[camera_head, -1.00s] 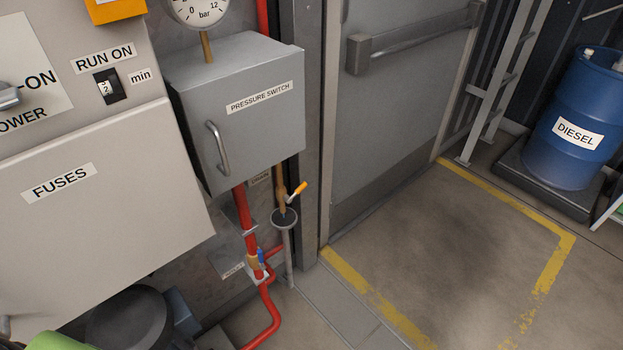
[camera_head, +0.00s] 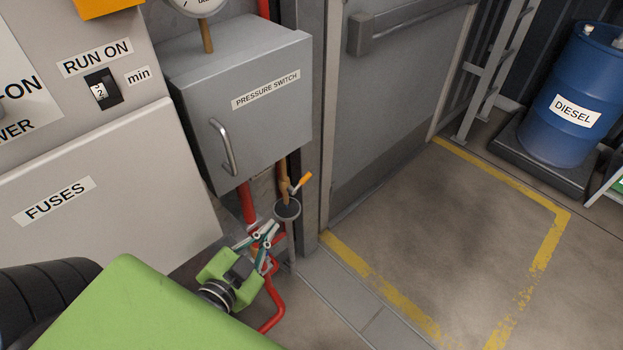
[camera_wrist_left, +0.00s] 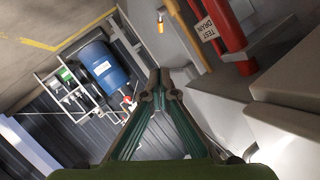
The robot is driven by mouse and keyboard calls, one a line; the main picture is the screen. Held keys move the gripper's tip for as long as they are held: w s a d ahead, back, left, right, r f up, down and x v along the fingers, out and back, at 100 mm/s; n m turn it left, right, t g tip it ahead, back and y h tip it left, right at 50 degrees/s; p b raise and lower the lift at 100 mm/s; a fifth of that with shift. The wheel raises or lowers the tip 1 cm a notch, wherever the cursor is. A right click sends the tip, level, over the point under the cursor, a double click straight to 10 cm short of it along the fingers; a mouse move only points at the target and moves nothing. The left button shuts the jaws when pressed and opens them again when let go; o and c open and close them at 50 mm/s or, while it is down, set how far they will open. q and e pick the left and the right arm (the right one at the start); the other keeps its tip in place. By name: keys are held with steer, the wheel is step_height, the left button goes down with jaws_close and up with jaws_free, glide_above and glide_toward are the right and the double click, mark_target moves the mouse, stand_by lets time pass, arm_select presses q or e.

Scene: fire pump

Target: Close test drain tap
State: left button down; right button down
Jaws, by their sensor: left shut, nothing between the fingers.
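The test drain tap is a brass pipe end with an orange-yellow lever (camera_head: 301,183), below the pressure switch box. The lever sticks out sideways and upward to the right. A grey funnel (camera_head: 287,209) stands under the pipe. The orange lever also shows in the left wrist view (camera_wrist_left: 160,22), near the top, beside a red pipe with a TEST DRAIN label (camera_wrist_left: 207,29). My left gripper (camera_head: 268,233) is shut and empty, below and left of the lever and apart from it. In the wrist view its fingertips (camera_wrist_left: 160,76) meet below the lever. My right gripper is out of view.
The grey pressure switch box (camera_head: 240,100) overhangs the tap. Red pipes (camera_head: 274,308) run below, close to my gripper. A grey door (camera_head: 390,100) is to the right. Floor inside the yellow line (camera_head: 450,230) is clear. A blue diesel drum (camera_head: 565,95) stands far right.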

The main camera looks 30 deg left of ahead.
arm_select(q)
steer(key=p, duration=0.1)
glide_toward(308, 175)
steer(key=w+d+r, duration=0.1)
steer(key=w, duration=0.3)
steer(key=shift+w+a+f, duration=0.35)
steer(key=shift+w+f, duration=0.1)
steer(key=shift+f, duration=0.25)
steer(key=shift+w+a+f, duration=0.35)
steer(key=shift+f, duration=0.25)
